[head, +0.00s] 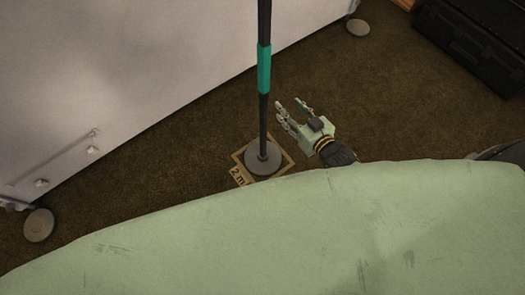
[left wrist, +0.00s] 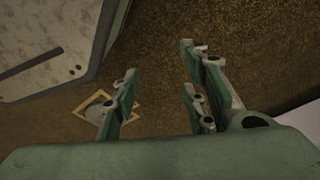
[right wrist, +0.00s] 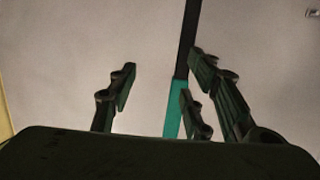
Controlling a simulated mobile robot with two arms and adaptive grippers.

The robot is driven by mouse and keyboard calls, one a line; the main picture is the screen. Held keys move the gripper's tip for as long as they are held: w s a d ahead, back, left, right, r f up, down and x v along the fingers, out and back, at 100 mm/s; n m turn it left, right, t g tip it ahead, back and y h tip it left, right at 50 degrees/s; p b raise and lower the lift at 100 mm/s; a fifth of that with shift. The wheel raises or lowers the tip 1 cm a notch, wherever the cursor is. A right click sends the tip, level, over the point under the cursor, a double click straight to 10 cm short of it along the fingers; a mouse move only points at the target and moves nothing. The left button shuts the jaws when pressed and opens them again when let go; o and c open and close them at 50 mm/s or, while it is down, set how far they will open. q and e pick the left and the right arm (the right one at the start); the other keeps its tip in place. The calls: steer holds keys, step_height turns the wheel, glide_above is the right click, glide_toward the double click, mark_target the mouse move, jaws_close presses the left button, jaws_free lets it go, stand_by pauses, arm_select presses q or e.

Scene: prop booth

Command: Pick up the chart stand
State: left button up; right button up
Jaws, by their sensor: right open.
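The chart stand (head: 264,68) is a dark upright pole with a teal band and a round grey base (head: 262,158). The base sits on a tan-framed floor square (head: 238,176) marked "2 m". My right gripper (head: 291,106) is open and empty, just right of the pole in the head view, its fingers pointing up-left. In the right wrist view the pole (right wrist: 187,40) and teal band (right wrist: 173,115) show beyond the open fingers, partly hidden by the right-hand ones. My left gripper (left wrist: 160,72) is open and empty; its view shows the base (left wrist: 97,112) beyond the left fingers.
A large pale panel (head: 110,80) with round feet (head: 39,225) stands left of the stand. A black case (head: 475,45) lies at the upper right. Brown carpet (head: 400,110) is clear between the case and my right gripper. My own green body covers the bottom of the head view.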

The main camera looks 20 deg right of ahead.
mark_target(267, 67)
steer(key=a+r+t+y+b, duration=0.1)
steer(key=r, duration=0.3)
steer(key=w+a+r+t+y+b, duration=0.1)
steer(key=r, duration=0.3)
steer(key=w+a+r+n+t+y+b, duration=0.1)
steer(key=r, duration=0.4)
steer(key=shift+a+t, duration=0.25)
steer(key=shift+t, duration=0.05)
steer(key=shift+w+a+r, duration=0.1)
steer(key=shift+w+a, duration=0.1)
steer(key=shift+w, duration=0.45)
steer(key=shift+x, duration=0.85)
arm_select(q)
steer(key=w+r+b, duration=0.1)
steer(key=w+r, duration=0.3)
steer(key=shift+d+r+t, duration=0.3)
arm_select(e)
steer(key=shift+a+f+x, duration=0.15)
steer(key=shift+x, duration=0.95)
steer(key=shift+a+f+x, duration=0.1)
steer(key=shift+f+x, duration=0.05)
steer(key=shift+x, duration=0.95)
steer(key=shift+c, duration=0.3)
steer(key=shift+s+f, duration=0.1)
jaws_close()
steer(key=shift+r, duration=0.25)
